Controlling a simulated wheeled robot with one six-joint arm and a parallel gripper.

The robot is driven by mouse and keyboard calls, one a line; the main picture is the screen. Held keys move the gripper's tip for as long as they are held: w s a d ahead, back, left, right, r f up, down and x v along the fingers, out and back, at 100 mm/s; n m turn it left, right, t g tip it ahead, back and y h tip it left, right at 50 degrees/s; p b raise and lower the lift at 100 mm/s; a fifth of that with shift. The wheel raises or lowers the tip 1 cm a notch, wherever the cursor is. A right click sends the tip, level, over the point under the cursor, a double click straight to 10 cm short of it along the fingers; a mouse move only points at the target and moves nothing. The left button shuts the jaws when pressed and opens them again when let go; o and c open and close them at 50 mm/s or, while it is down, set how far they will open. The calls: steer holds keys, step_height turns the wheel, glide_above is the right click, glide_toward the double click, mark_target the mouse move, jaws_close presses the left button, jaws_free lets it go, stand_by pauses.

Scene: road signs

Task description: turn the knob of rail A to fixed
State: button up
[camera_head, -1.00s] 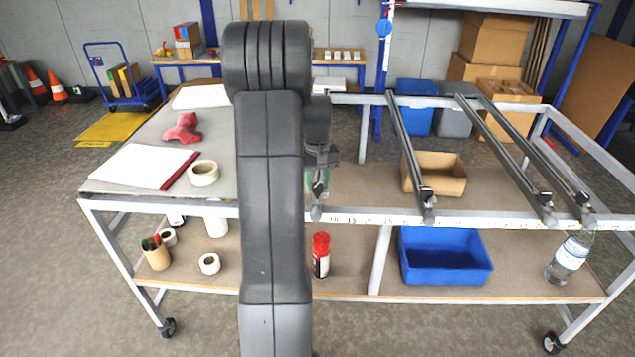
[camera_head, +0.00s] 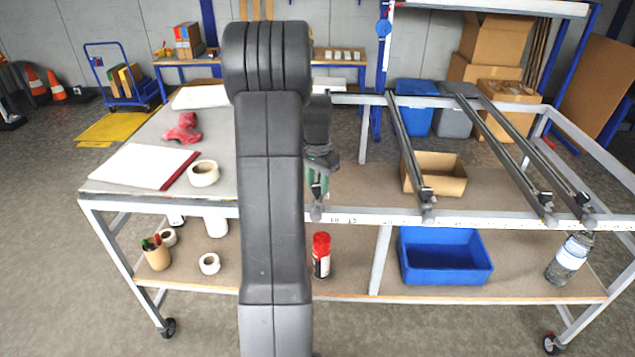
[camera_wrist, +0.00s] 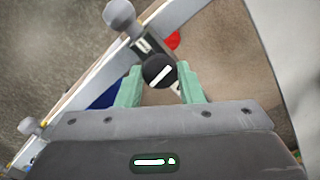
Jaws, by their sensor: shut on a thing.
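In the wrist view, a round black knob (camera_wrist: 158,71) with a white pointer line sits between the green fingers of my gripper (camera_wrist: 161,84). The fingers are shut on the knob. The line runs slantwise from lower left to upper right. The knob sits on a rail end by the table's front bar. In the head view, my gripper (camera_head: 317,181) is low over the front edge, and this rail's grey end (camera_head: 317,213) shows just below it. My arm hides most of this rail. No letter or "fixed" mark is readable.
Several parallel rails cross the frame to the right, one of them close by (camera_head: 408,145). A cardboard box (camera_head: 436,187) sits beneath them. A white board (camera_head: 140,166) and a tape roll (camera_head: 203,173) lie on the left tabletop. A red-capped can (camera_head: 321,256) stands on the lower shelf.

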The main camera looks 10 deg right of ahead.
mark_target(318, 185)
steer(key=shift+w+m, duration=0.1)
steer(key=shift+m, duration=0.7)
steer(key=o, duration=1)
steer(key=shift+r, duration=0.1)
step_height(318, 185, up, 14)
steer(key=b, duration=0.1)
steer(key=shift+f, duration=0.2)
